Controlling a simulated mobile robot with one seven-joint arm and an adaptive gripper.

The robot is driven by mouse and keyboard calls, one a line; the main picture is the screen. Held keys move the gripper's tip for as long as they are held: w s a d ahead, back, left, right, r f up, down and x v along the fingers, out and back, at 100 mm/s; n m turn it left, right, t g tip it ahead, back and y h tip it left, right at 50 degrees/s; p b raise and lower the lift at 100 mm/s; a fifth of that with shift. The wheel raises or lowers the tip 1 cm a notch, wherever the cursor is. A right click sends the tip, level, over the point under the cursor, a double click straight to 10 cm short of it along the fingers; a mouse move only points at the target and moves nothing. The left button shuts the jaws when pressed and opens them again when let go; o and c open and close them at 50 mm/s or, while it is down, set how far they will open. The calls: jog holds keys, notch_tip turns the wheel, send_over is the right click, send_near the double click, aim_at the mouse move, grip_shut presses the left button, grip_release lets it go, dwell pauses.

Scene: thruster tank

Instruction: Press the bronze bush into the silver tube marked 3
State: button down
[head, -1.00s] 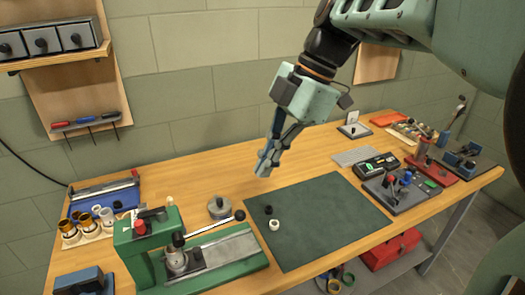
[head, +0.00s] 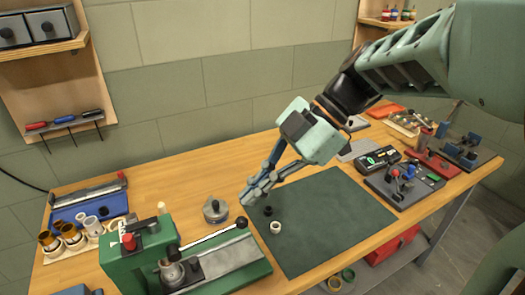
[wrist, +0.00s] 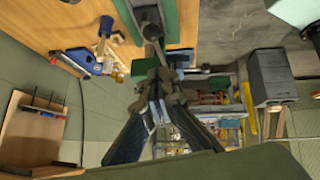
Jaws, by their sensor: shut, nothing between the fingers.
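A wooden rack (head: 62,254) at the left holds several tubes, some gold-brown and some pale or silvery. A pale silvery tube (head: 92,226) stands at its right end; no number 3 is readable. On the dark green mat (head: 325,215) lie a black ring (head: 268,211) and a cream ring (head: 276,227). I cannot make out which piece is the bronze bush. The green lever press (head: 136,256) has a silver cup-like part (head: 172,273) on its base. My gripper (head: 249,198) is shut and empty, above the mat's left edge; its fingers also show in the wrist view (wrist: 156,112).
A grey round metal piece (head: 214,211) stands between the rack and my gripper. The press lever (head: 215,237) slants up toward the mat. A blue tray (head: 90,203) lies behind the rack. Fixtures (head: 403,185) crowd the right side. Most of the mat is clear.

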aim_at(243, 220)
jog(key=f, duration=0.3)
jog(key=a+f, duration=0.1)
jog(key=shift+w+f, duration=0.25)
jog(key=shift+f, duration=0.15)
jog(key=shift+f, duration=0.1)
jog(key=f+b, duration=0.1)
jog(key=b, duration=0.1)
jog(key=shift+w+d+f+b, duration=0.1)
jog(key=shift+f+b, duration=0.1)
jog(key=shift+b, duration=0.15)
jog(key=shift+r, duration=0.1)
